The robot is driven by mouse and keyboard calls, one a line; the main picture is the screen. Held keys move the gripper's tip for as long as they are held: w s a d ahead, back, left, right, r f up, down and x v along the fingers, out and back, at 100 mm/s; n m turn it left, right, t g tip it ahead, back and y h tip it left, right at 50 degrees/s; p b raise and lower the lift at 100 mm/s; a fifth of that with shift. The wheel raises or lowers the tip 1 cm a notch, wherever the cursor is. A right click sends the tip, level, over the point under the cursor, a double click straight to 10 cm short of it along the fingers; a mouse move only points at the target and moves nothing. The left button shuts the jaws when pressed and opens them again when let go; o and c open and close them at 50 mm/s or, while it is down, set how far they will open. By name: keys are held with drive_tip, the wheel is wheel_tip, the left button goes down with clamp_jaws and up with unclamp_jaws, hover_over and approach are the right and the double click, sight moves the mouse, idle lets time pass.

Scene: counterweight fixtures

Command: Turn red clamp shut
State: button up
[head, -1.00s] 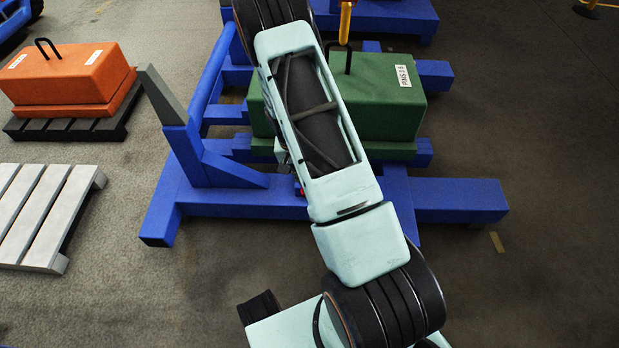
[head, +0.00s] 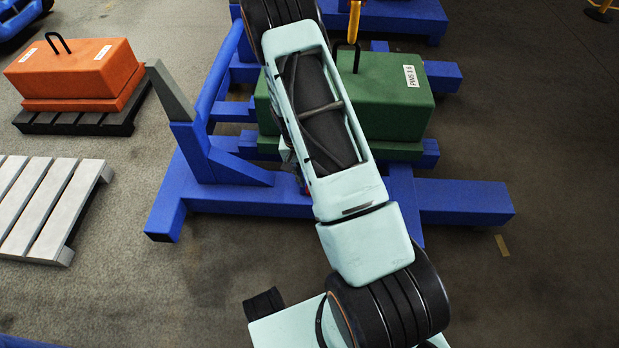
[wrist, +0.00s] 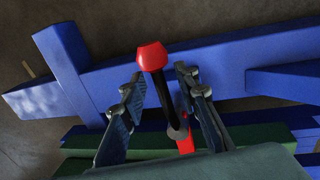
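The red clamp has a red knob (wrist: 152,56) on a black stem, and a red part (wrist: 185,146) lower down, in the wrist view. My gripper (wrist: 163,88) is open, with one finger on each side of the stem. A gap shows between the left finger and the stem; the right finger is close to it, and I cannot tell whether it touches. The knob reaches out past the fingertips. In the head view my arm hides the gripper and nearly all of the clamp.
A blue frame (head: 465,203) holds a green weight (head: 395,105) with a dark hook handle. An orange weight (head: 75,75) sits on a dark pallet at the left. A pale slatted pallet (head: 50,205) lies below it.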

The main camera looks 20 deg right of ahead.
wheel_tip(320, 180, up, 12)
drive_tip(key=w+a, duration=0.1)
drive_tip(key=a, duration=0.1)
drive_tip(key=shift+f, duration=0.15)
idle(0.5)
